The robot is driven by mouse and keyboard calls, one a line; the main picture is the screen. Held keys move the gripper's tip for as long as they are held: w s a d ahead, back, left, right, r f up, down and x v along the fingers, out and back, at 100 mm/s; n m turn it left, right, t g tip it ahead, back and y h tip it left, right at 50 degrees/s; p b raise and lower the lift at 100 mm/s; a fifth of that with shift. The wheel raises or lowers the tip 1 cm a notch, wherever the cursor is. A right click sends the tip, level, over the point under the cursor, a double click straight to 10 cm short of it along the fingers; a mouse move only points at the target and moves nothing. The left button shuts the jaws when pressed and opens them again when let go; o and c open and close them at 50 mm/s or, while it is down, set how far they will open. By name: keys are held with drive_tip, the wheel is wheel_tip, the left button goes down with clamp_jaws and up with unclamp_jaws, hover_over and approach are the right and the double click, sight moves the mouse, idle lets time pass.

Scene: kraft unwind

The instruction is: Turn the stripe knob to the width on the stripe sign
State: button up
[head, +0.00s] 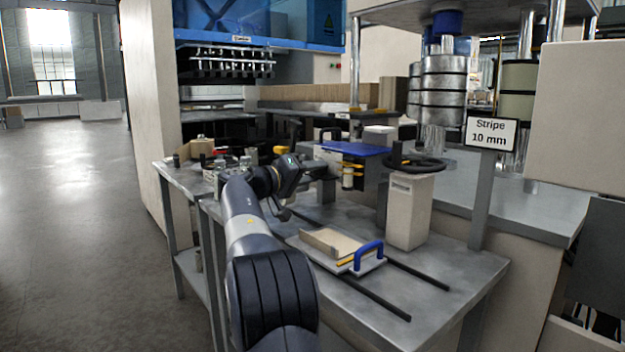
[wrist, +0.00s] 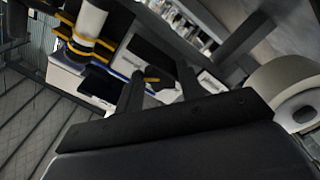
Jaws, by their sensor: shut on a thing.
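The stripe sign (head: 491,133) stands on a post at the right and reads "Stripe 10 mm". My gripper (head: 330,168) reaches the near side of a blue-topped machine box (head: 357,148). In the wrist view my gripper (wrist: 160,88) has its two dark fingers around a small dark knob with a yellow mark (wrist: 152,80), which I take for the stripe knob. It is shut on that knob. In the head view the knob is hidden by my gripper. Any scale or width marks around the knob are too small or blurred to read.
A black handwheel (head: 415,162) tops a pale pedestal (head: 408,212) right of my gripper. A white plate with a blue handle (head: 369,255) lies on the metal table, brown pieces on it. Yellow-edged brackets and a white roller (wrist: 91,20) sit close to my gripper.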

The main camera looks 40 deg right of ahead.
drive_tip(key=shift+m, duration=0.5)
drive_tip(key=o, duration=1)
drive_tip(key=shift+a, duration=0.1)
drive_tip(key=w+a, duration=0.1)
drive_tip(key=a, duration=0.9)
drive_tip(key=shift+w+a+p, duration=0.15)
drive_tip(key=shift+a+p, duration=0.15)
drive_tip(key=shift+p, duration=0.15)
